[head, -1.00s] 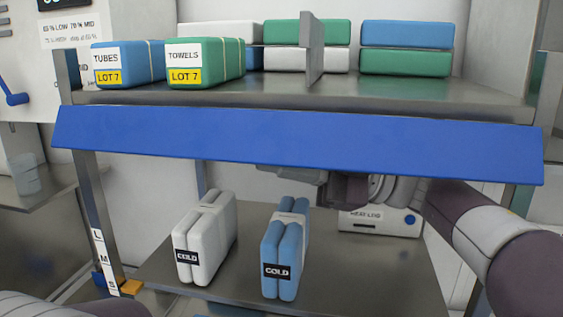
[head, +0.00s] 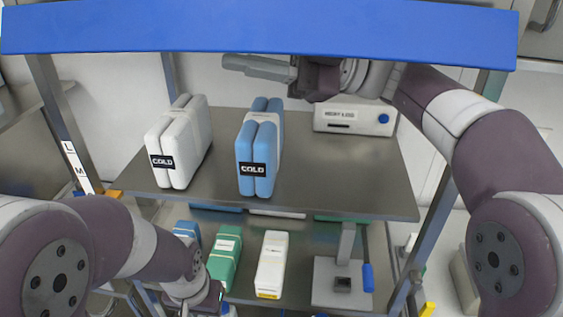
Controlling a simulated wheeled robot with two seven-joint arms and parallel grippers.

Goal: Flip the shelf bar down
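The long blue shelf bar (head: 250,30) runs across the top of the head view, along the front of the upper shelf. My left gripper (head: 212,303) is low in the picture, by the bottom shelf, small and partly cut off.
A white COLD pack (head: 180,143) and a blue COLD pack (head: 259,148) stand on the middle shelf (head: 330,185), with a white box (head: 354,117) at its back right. Below are a green pack (head: 224,257), a white pack (head: 271,262) and a blue-handled device (head: 342,280).

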